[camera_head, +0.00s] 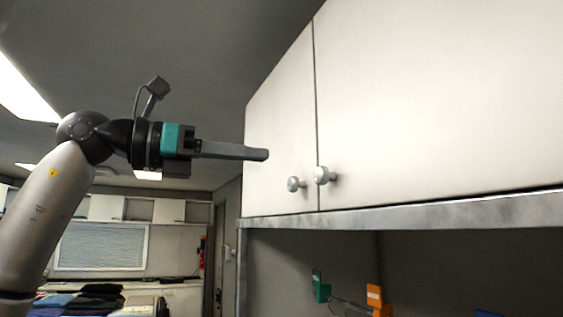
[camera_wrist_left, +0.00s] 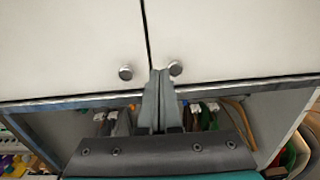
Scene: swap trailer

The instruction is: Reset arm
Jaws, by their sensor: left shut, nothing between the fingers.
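My left gripper (camera_head: 266,154) reaches in from the left at the height of the upper cabinet and points right. Its fingers are shut together with nothing between them. In the left wrist view the shut fingertips (camera_wrist_left: 161,73) appear just below the cabinet doors' seam, close to the right knob in the picture; whether they touch it cannot be told. The white cabinet doors (camera_head: 430,95) are closed, with two round metal knobs, the left one (camera_head: 294,184) and the right one (camera_head: 323,175), beside the seam. My right gripper is not in view.
Below the cabinet's grey bottom edge (camera_head: 420,213) is an open recess with a green item (camera_head: 320,287) and an orange item (camera_head: 375,295). Folded clothes (camera_head: 92,300) lie at the lower left. A window with blinds (camera_head: 101,247) is at the back.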

